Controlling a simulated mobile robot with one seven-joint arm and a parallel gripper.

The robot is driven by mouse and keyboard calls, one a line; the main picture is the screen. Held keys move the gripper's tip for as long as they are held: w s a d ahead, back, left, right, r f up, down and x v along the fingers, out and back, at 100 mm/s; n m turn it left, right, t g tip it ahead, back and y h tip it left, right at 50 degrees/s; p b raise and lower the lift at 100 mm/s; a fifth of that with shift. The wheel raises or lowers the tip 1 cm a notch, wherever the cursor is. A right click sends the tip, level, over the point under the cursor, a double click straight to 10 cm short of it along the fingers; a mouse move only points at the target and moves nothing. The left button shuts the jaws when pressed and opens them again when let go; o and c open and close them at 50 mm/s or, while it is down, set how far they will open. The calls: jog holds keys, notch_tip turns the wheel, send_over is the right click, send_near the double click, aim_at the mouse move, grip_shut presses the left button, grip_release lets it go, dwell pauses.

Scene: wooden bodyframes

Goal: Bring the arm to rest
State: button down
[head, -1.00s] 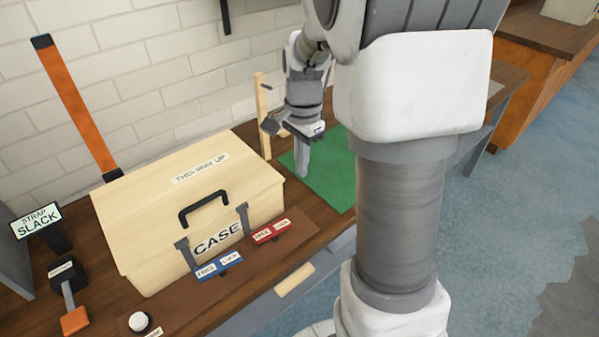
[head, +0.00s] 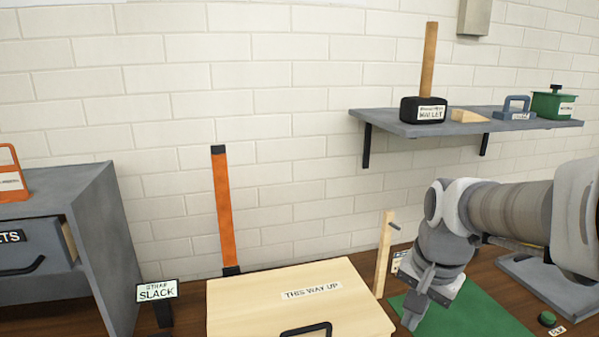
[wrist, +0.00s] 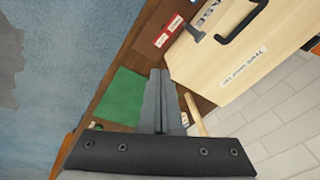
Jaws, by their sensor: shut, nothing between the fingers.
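My gripper (head: 414,318) is over the green mat (head: 468,314) on the wooden bench, to the right of the wooden case (head: 245,302). Its fingers are together with nothing between them. In the wrist view the closed fingers (wrist: 161,100) point toward the bench, with the green mat (wrist: 122,98) to their left and the case (wrist: 225,60) to their upper right. My arm reaches in from the right in the head view.
A wooden post (head: 384,255) with a peg stands just left of my arm. A wall shelf (head: 470,127) holds a mallet (head: 424,108) and other items. A strap sign (head: 157,292) reading SLACK and a grey drawer cabinet (head: 105,245) are at left.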

jog(key=s+a+r+n+t, duration=0.1)
jog(key=s+a+r+n, duration=0.1)
jog(key=s+n, duration=0.2)
jog(key=s+a+r+n+t, duration=0.2)
jog(key=s+n, duration=0.2)
jog(key=s, duration=0.2)
jog(key=shift+s+a+n, duration=0.25)
jog(key=shift+s+n, duration=0.05)
jog(key=shift+n, duration=0.1)
jog(key=shift+r, duration=0.1)
